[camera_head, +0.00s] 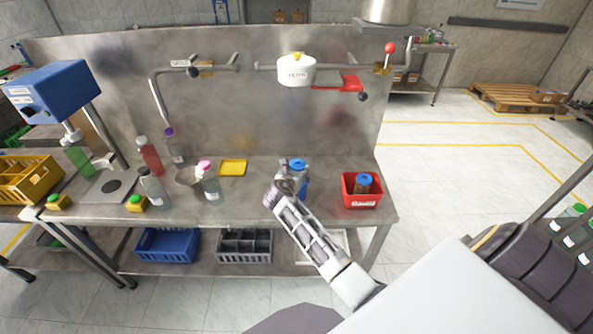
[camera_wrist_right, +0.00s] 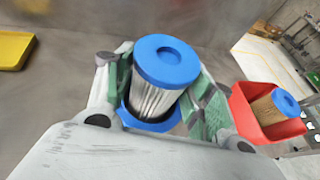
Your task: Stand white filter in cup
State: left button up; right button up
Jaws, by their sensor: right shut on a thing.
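The white filter (camera_wrist_right: 152,98) is pleated with a blue end cap (camera_wrist_right: 165,60). It stands nearly upright between the fingers of my right gripper (camera_wrist_right: 158,92), which is shut on it. The blue cap also shows in the head view (camera_head: 297,163). A blue rim (camera_wrist_right: 150,122), apparently of the blue cup, surrounds the filter's lower end in the wrist view. Some blue shows behind my gripper in the head view (camera_head: 303,188). The filter's bottom is hidden, so I cannot tell whether it touches the cup's floor. My left gripper is out of view.
A red bin (camera_head: 362,203) to the right holds a brown filter (camera_head: 364,183) with a blue cap. Several bottles (camera_head: 151,155) and a yellow tray (camera_head: 232,168) stand to the left. A white housing (camera_head: 296,73) hangs on the back panel. Bare bench lies between gripper and bin.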

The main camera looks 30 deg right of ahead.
jog(key=o, duration=1.1)
jog(key=shift+c, duration=0.2)
jog(key=shift+r, duration=0.15)
jog(key=shift+a+r+b, duration=0.1)
jog(key=shift+r+b, duration=0.2)
jog(key=shift+r, duration=0.15)
jog(key=v, duration=1.2)
jog(key=shift+f, duration=0.1)
